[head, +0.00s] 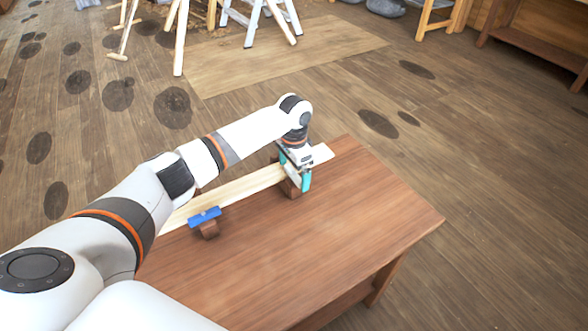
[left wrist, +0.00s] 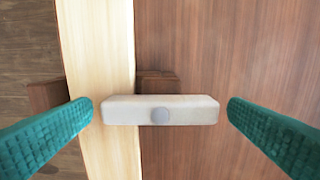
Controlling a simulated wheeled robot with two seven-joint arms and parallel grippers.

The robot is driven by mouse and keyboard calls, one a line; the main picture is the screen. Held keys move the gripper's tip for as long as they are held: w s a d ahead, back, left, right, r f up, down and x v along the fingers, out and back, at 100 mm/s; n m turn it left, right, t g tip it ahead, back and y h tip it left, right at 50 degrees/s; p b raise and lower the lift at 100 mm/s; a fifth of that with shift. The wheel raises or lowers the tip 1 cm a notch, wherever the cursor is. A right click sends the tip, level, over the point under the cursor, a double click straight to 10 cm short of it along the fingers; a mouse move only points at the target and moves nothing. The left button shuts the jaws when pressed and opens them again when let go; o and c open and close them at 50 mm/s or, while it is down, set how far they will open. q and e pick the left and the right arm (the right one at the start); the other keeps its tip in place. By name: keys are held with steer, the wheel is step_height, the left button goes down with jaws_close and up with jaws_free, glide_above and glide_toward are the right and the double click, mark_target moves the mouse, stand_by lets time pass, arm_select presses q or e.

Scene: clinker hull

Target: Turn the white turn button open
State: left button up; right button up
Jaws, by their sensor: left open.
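The white turn button (left wrist: 190,109) is a pale bar with a round grey pivot at its middle, in the left wrist view. It lies crosswise, its left end over the pale plank (left wrist: 105,45) and its right end over the table side. A brown block (left wrist: 157,82) shows behind it. My left gripper (head: 294,171) is open, its teal fingers apart at either end of the button, with gaps visible on both sides. In the head view the gripper mostly hides the button. My right gripper is not in view.
A blue turn button (head: 205,216) on a brown block sits nearer along the plank, its end over the plank's edge. The brown table (head: 340,230) is clear to the right. Trestles and a stepladder (head: 262,18) stand on the floor beyond.

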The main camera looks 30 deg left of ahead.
arm_select(q)
steer(key=shift+f, duration=0.15)
steer(key=c, duration=1)
